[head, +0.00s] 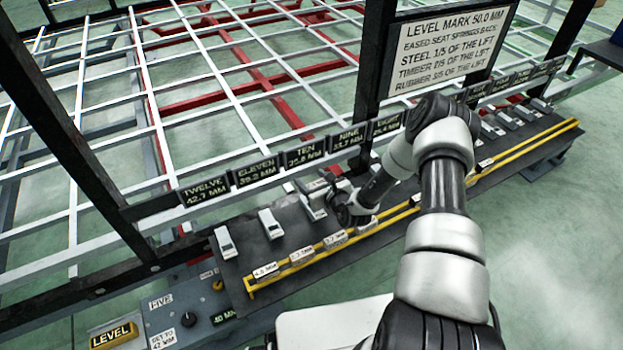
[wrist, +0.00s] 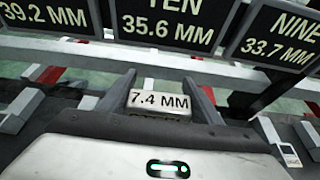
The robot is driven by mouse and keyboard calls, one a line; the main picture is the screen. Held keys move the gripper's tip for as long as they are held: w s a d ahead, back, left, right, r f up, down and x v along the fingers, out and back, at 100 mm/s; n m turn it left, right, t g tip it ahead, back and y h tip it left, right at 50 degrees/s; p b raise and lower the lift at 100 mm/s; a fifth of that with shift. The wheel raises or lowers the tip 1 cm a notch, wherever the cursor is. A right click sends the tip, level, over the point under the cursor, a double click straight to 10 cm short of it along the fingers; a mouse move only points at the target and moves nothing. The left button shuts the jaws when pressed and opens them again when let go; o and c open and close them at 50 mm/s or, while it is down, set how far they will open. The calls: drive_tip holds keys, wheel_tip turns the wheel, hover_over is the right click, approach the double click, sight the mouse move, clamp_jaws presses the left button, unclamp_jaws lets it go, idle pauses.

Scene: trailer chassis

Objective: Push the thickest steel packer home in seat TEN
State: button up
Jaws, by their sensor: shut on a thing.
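My gripper (wrist: 159,82) is shut on a pale grey packer (wrist: 158,101) labelled 7.4 MM, with one finger at each side of it. In the wrist view the packer is below the TEN sign (wrist: 180,22), which reads 35.6 MM. In the head view the gripper (head: 338,203) is at seat TEN (head: 312,208), below the same sign (head: 305,153). The fingers and the gripper body hide the packer's lower part and most of the seat. I cannot tell how deep the packer sits.
Several labelled packers, including the 4.8 MM packer (head: 265,270), stand along a yellow-railed rack in front of the seats. Seat ELEVEN (head: 271,223) and seat TWELVE (head: 225,242) lie to the left. A dark upright post (head: 372,85) and a white notice board (head: 450,48) stand behind.

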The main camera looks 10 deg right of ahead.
drive_tip(key=shift+f+b, duration=1.4)
drive_tip(key=shift+f, duration=0.8)
drive_tip(key=shift+f+b, duration=1.95)
drive_tip(key=shift+f, duration=0.85)
drive_tip(key=o, duration=1.4)
wheel_tip(320, 180, up, 10)
drive_tip(key=p, duration=0.3)
drive_tip(key=shift+r, duration=0.1)
